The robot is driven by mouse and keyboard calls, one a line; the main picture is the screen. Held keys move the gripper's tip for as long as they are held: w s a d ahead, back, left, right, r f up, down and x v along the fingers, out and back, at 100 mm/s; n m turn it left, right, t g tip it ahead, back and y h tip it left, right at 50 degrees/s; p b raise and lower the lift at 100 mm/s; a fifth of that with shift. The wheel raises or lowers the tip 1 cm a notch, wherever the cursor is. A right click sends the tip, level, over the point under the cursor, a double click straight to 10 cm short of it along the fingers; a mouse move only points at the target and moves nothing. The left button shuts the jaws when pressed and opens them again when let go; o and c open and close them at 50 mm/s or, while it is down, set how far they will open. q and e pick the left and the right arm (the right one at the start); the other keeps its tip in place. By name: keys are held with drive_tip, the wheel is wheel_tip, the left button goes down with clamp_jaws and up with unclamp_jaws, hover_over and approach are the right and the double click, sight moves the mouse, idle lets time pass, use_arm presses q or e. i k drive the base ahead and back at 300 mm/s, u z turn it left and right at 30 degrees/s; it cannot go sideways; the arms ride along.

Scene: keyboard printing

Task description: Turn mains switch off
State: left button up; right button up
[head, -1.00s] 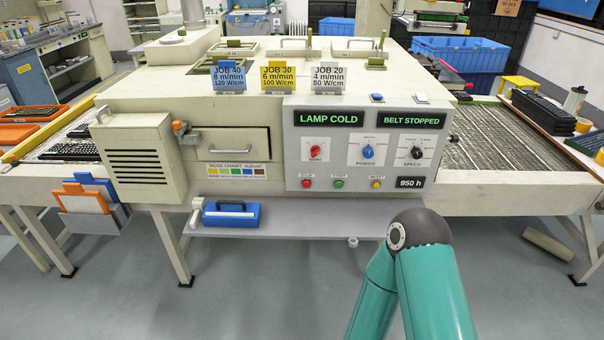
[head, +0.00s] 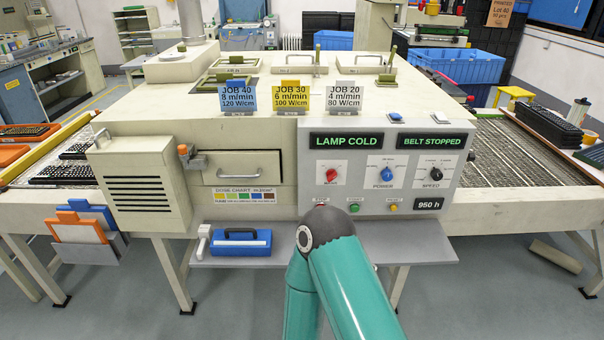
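The mains switch (head: 331,174) appears to be the red rotary knob on a white plate, at the left of the machine's grey control panel (head: 308,190); its label is too small to read surely. Its handle looks tilted, but I cannot tell which position it marks. The panel's displays read LAMP COLD (head: 346,140) and BELT STOPPED (head: 432,141). A teal arm of mine stands below the panel, its dark elbow overlapping the panel's lower left edge in the picture. Neither gripper is in view, so no contact with the knob is visible.
A blue power knob (head: 386,174) and a black speed knob (head: 436,173) sit right of the red knob. Green (head: 354,207) and yellow (head: 394,206) buttons lie below; a red one is partly hidden by my elbow. A drawer (head: 240,169) is at left.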

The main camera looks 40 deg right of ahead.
sight(331, 174)
drive_tip(key=z, duration=0.2)
drive_tip(key=i, duration=1)
drive_tip(key=z, duration=0.7)
